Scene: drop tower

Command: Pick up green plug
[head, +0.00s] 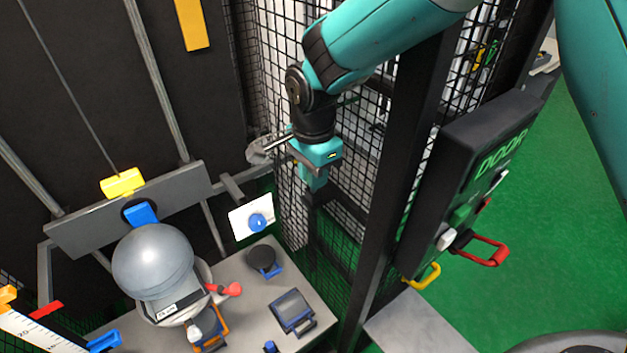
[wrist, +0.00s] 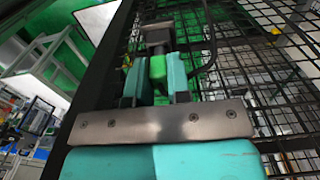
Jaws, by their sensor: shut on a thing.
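My gripper (head: 314,178) hangs beside the black mesh and post in the head view. In the wrist view my gripper (wrist: 154,80) has its two teal fingers closed on a small green block, the green plug (wrist: 157,68). A dark and grey part lies just beyond the plug, and I cannot tell whether it is attached. The plug cannot be made out in the head view.
A black box marked DOOR (head: 480,170) stands on the right, with a red handle (head: 487,249) and a yellow handle (head: 424,275). A grey sphere (head: 153,261) stands at the left of a grey bench (head: 262,319). Black mesh (wrist: 275,75) is close on the right in the wrist view.

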